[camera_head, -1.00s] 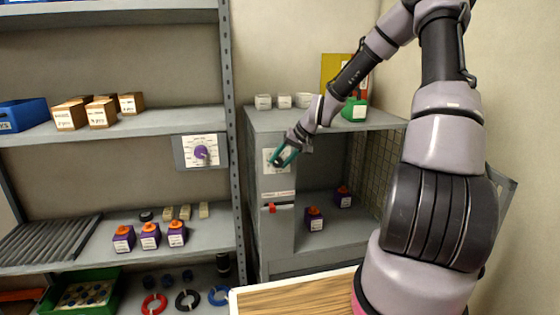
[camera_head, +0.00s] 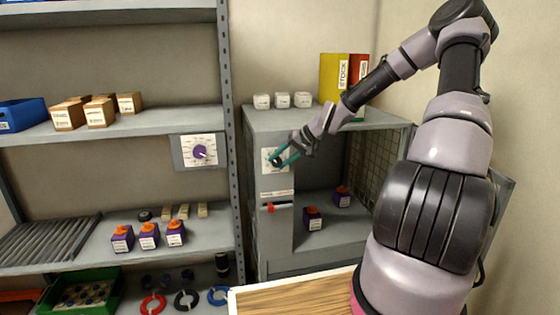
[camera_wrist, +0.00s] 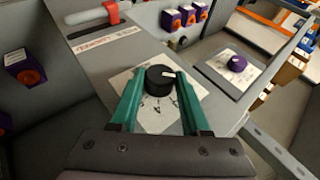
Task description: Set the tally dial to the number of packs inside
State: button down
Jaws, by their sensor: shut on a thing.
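My gripper (camera_head: 279,159) is at the white dial plate (camera_head: 265,157) on the left front panel of the grey cabinet (camera_head: 270,230). In the wrist view its two green fingers (camera_wrist: 160,92) are shut on the black tally dial (camera_wrist: 158,82), one on each side. The dial has a white mark near its upper right edge. Some numbers show on the plate below it; others are hidden by the fingers. Two purple packs with orange tops are inside the open cabinet, a front one (camera_head: 313,219) and a rear one (camera_head: 342,196).
A purple dial (camera_head: 200,152) sits on a separate plate on the left shelf. Three purple packs (camera_head: 149,236) stand on the shelf below. A red latch (camera_head: 270,208) sits under the tally plate.

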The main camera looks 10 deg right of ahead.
jog(key=shift+c, duration=1.9)
grip_release()
jog(key=shift+d, duration=0.1)
jog(key=v, duration=1)
jog(key=shift+s+r, duration=0.2)
jog(key=shift+d, duration=0.15)
